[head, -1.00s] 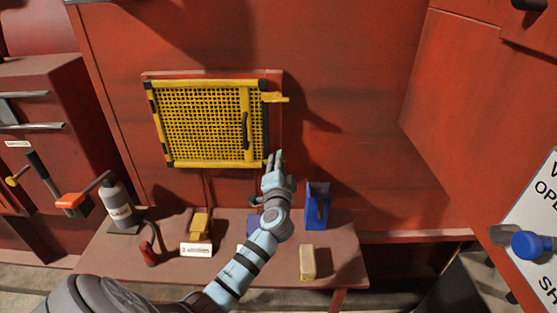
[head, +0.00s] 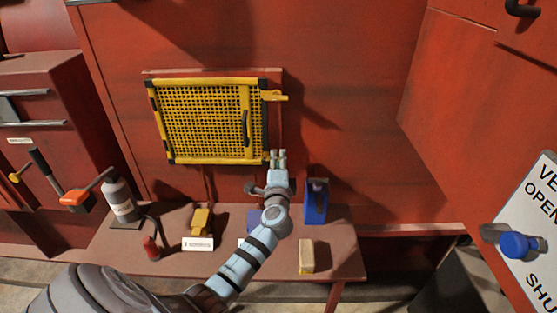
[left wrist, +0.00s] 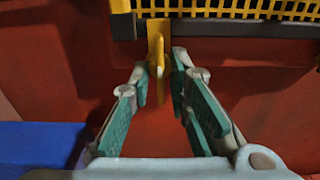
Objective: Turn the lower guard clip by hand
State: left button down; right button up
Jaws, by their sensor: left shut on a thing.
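The yellow mesh guard (head: 205,122) is flat against the red wall, with a dark handle (head: 245,128) on its right side. The upper guard clip (head: 274,96) is yellow and sticks out sideways past the guard's right edge. My left gripper (head: 278,154) is at the guard's lower right corner. In the left wrist view the yellow lower guard clip (left wrist: 158,58) stands between the fingers of this gripper (left wrist: 164,85), which is shut on its raised tab. The clip's upper end meets the guard's dark edge. In the head view the gripper hides this clip. My right gripper is out of view.
A blue knob (head: 516,245) is at right. The wall right of the guard is bare.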

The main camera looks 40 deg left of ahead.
pick_arm(q)
jog(key=shift+d+f, duration=0.1)
jog(key=shift+f, duration=0.25)
jog(key=c, duration=1.8)
grip_release()
jog(key=shift+r, duration=0.2)
jog(key=v, duration=1.2)
jog(key=shift+d, duration=0.15)
